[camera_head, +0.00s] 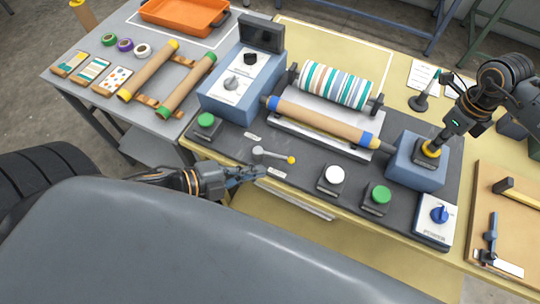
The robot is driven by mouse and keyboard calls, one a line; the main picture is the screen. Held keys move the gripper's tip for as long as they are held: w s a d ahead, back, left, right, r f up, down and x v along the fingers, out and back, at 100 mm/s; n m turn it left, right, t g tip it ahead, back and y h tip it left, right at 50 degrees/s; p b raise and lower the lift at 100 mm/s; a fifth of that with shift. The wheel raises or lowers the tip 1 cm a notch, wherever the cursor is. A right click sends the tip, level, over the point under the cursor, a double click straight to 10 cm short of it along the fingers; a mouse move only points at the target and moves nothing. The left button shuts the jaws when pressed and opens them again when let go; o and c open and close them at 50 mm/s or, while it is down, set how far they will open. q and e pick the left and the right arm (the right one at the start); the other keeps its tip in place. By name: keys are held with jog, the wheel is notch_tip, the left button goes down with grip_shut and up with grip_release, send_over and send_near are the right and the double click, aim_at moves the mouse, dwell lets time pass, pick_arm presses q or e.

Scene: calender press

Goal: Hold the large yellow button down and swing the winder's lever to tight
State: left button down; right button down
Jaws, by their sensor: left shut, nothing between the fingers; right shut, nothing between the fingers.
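The large yellow button (430,151) sits on top of a blue box (414,172) at the right end of the dark machine base. My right gripper (437,142) is shut, pointing down with its fingertips on or just over the button, partly hiding it. I cannot tell whether the button is pressed. The winder's lever (273,156) is a grey arm with a yellow knob, pointing right from its pivot at the front of the base. My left gripper (259,171) is shut and empty, just in front of the lever and apart from its knob, near a small white label (277,172).
Green buttons (206,120) (380,195), a white button (334,174) and a blue switch (439,214) stand along the base. The winder's brown roll (320,122) and a striped roll (335,85) lie behind the lever. A control box (240,85) stands left.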

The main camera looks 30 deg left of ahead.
aim_at(286, 158)
pick_arm(q)
jog(key=w+f, duration=0.1)
jog(key=w+d+f, duration=0.1)
jog(key=w, duration=0.2)
jog(key=shift+w+d+f, duration=0.3)
jog(key=shift+w+f, duration=0.05)
jog(key=shift+f, duration=0.05)
jog(key=shift+w+a+f, duration=0.1)
jog(key=shift+w+f, duration=0.3)
jog(key=shift+w, duration=0.1)
jog(key=shift+w+d+r+n+t+y, duration=0.1)
jog(key=shift+d+n+t+y, duration=0.2)
jog(key=shift+d+n+t, duration=0.1)
jog(key=shift+w+n+t+y, duration=0.1)
jog(key=shift+n+t+y, duration=0.2)
jog(key=shift+n+y, duration=0.15)
